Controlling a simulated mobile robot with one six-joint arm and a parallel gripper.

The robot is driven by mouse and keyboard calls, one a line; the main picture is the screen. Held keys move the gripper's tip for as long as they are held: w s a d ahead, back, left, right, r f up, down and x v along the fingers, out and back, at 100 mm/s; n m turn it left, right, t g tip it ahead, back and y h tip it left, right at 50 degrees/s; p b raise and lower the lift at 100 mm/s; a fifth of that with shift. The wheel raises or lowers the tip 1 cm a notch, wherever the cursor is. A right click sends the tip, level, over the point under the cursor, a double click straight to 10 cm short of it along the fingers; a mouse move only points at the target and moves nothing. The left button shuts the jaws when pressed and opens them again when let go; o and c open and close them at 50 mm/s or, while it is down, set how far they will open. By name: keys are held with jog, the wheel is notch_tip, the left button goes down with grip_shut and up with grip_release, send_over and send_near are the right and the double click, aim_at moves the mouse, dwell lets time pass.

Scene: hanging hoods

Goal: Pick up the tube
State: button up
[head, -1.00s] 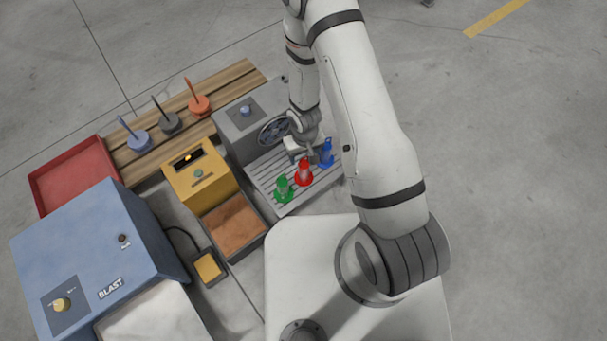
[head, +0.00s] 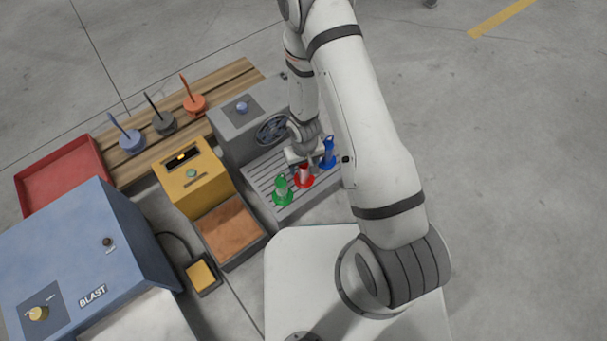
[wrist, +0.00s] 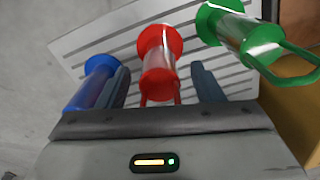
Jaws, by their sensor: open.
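Three tubes with coloured ends stand on the grey slotted tray (head: 257,180): green (head: 282,190), red (head: 304,177) and blue (head: 328,154). The task does not say which tube. My gripper (head: 303,162) is open at the red tube, partly hiding its top in the head view. In the wrist view, the red tube (wrist: 158,62) lies between my two dark fingers (wrist: 163,75); I cannot tell whether they touch it. The blue tube (wrist: 92,84) is beside the left finger, very close. The green tube (wrist: 245,32) is up and right, apart from the fingers.
A grey fan unit (head: 235,125) stands behind the tray. A yellow box (head: 190,180) with a brown bin (head: 229,226) is left of it. A blue blast cabinet (head: 85,250), a red tray (head: 60,176) and a wooden rack (head: 222,80) with coloured holders lie further left.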

jog(key=shift+r, duration=0.1)
jog(key=shift+c, duration=0.5)
grip_shut()
